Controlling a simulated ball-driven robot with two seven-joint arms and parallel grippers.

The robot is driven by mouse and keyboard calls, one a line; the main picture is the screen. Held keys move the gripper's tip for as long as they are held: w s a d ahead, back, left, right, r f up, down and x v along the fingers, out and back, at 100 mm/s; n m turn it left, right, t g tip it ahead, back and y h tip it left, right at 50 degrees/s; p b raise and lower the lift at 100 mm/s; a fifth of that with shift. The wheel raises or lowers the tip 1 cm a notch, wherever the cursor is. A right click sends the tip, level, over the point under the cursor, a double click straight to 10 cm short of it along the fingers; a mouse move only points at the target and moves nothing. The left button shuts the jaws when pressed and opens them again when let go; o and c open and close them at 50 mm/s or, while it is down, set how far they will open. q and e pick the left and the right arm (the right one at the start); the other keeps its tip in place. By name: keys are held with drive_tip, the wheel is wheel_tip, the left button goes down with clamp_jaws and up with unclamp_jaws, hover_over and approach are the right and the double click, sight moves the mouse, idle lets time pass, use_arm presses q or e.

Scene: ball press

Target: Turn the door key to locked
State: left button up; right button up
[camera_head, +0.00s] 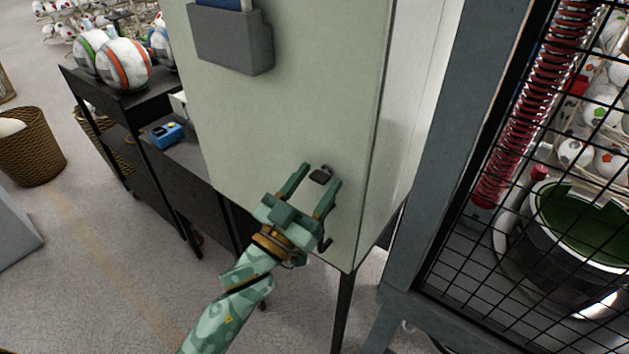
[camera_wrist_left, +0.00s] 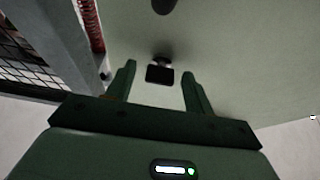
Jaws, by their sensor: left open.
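The door key (camera_head: 321,176) is a small dark key with a flat head, set in the face of the pale green cabinet (camera_head: 290,110). My left gripper (camera_head: 321,181) is open, with its two green fingers pointing up at the key, one on each side. In the left wrist view the dark key head (camera_wrist_left: 159,75) sits between the tips of the open left gripper (camera_wrist_left: 157,78), apart from both fingers. I cannot tell how far the key is turned. My right gripper is not in view.
A grey holder (camera_head: 232,40) hangs on the cabinet above the key. A black shelf with balls (camera_head: 124,64) and a blue box (camera_head: 167,135) stands left. A black mesh guard (camera_head: 500,130) stands right, with a red spring (camera_head: 535,110) behind it.

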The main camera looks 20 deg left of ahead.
use_arm(q)
drive_tip(key=c, duration=1)
drive_tip(key=shift+m+h, duration=0.4)
drive_tip(key=shift+m, duration=0.2)
drive_tip(key=m+g+h+p, duration=0.1)
drive_tip(key=m+p, duration=0.1)
drive_tip(key=m, duration=0.2)
drive_tip(key=m+g+h+p, duration=0.2)
drive_tip(key=m, duration=0.2)
drive_tip(key=m+g+h+p, duration=0.1)
drive_tip(key=m+p, duration=0.1)
drive_tip(key=m, duration=0.2)
drive_tip(key=shift+w+a+r+m+g, duration=0.1)
drive_tip(key=shift+a+r+m+g, duration=0.2)
drive_tip(key=shift+m, duration=0.1)
drive_tip(key=m+g+p, duration=0.1)
drive_tip(key=m+p, duration=0.1)
drive_tip(key=m, duration=0.1)
drive_tip(key=m+g+p, duration=0.1)
drive_tip(key=m+p, duration=0.1)
drive_tip(key=m, duration=0.1)
drive_tip(key=shift+r+m, duration=0.1)
drive_tip(key=shift+m, duration=0.2)
drive_tip(key=shift+m+g+p, duration=0.6)
drive_tip(key=shift+m+p, duration=0.3)
drive_tip(key=shift+p, duration=0.15)
